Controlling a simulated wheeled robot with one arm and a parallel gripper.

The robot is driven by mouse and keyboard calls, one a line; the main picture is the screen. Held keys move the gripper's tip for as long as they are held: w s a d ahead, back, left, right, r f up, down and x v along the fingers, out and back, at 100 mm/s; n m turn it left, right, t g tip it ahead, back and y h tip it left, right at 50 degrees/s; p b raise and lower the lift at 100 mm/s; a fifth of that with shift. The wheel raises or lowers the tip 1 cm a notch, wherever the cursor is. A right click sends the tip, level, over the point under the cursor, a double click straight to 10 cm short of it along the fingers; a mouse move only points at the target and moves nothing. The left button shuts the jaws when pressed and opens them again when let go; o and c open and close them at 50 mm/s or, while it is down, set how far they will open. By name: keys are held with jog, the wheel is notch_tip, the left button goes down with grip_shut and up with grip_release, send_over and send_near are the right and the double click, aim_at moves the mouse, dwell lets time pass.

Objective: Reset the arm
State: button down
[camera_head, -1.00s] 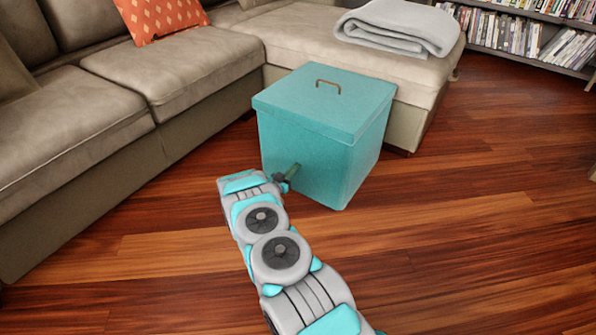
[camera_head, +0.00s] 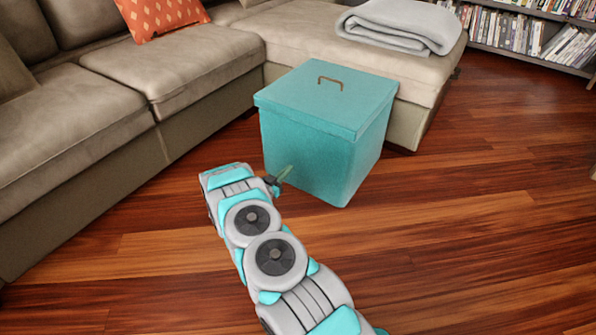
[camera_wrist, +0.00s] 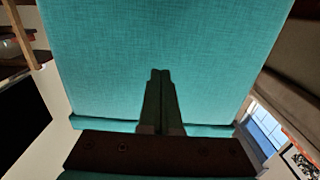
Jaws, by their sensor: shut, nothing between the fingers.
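My gripper (camera_head: 284,174) is at the end of my arm, low in front of the teal box's near side in the head view. In the wrist view its two fingers (camera_wrist: 160,75) lie together, shut with nothing between them. The teal box (camera_head: 330,115) stands on the floor with its lid on and a small brown handle on top. Its fabric side (camera_wrist: 110,60) fills most of the wrist view behind the fingers. I cannot tell whether the fingertips touch it.
A beige sofa (camera_head: 180,75) runs along the left and behind the box, with an orange cushion (camera_head: 160,14) and a folded grey blanket (camera_head: 398,27). A bookshelf (camera_head: 540,38) stands at the back right. The wooden floor (camera_head: 480,210) to the right is clear.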

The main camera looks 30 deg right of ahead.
dwell(0.4)
